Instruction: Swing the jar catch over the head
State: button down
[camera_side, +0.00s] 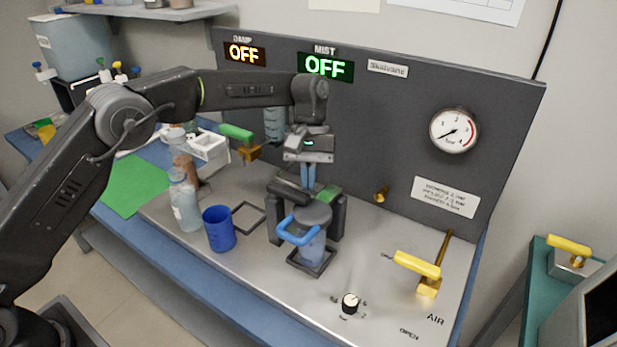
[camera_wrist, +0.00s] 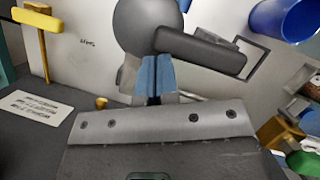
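The jar (camera_side: 312,250) is clear, with a grey round lid and a blue loop handle. It stands upright in a square frame at the front of a black two-post stand (camera_side: 337,218). A thick black bar (camera_side: 290,191), possibly the catch, lies across the top of the stand. It also shows in the wrist view (camera_wrist: 205,52), beside a dark grey round top (camera_wrist: 146,22). My gripper (camera_side: 308,186) points down above the stand. In the wrist view its blue fingertips (camera_wrist: 154,66) are close together at the bar's near end. I cannot tell whether they touch or hold anything.
A blue cup (camera_side: 219,230) and a clear bottle (camera_side: 184,203) stand left of the jar. A green-handled valve (camera_side: 237,133) juts out behind them. A knob (camera_side: 350,303) and a yellow lever (camera_side: 418,265) are at the right. The grey panel (camera_side: 380,140) rises behind.

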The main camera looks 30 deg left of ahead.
jog(key=v, duration=0.7)
jog(key=shift+r, duration=0.2)
dwell(0.4)
dwell(0.4)
jog(key=s+a+r+m+t, duration=0.2)
jog(key=s+a+r+t, duration=0.4)
jog(key=s+r, duration=0.65)
jog(key=s+a+f+m+t, duration=0.1)
jog(key=s+a+f, duration=0.1)
jog(key=s, duration=0.4)
jog(key=s+a+f+m+t+y, duration=0.1)
jog(key=s+a+f, duration=0.1)
jog(key=s+f, duration=0.2)
jog(key=s+a+f+m+t+y, duration=0.1)
jog(key=s+a+f, duration=0.1)
jog(key=s, duration=0.8)
jog(key=shift+s+f+m, duration=0.25)
jog(key=shift+f+m, duration=0.05)
jog(key=shift+f, duration=0.45)
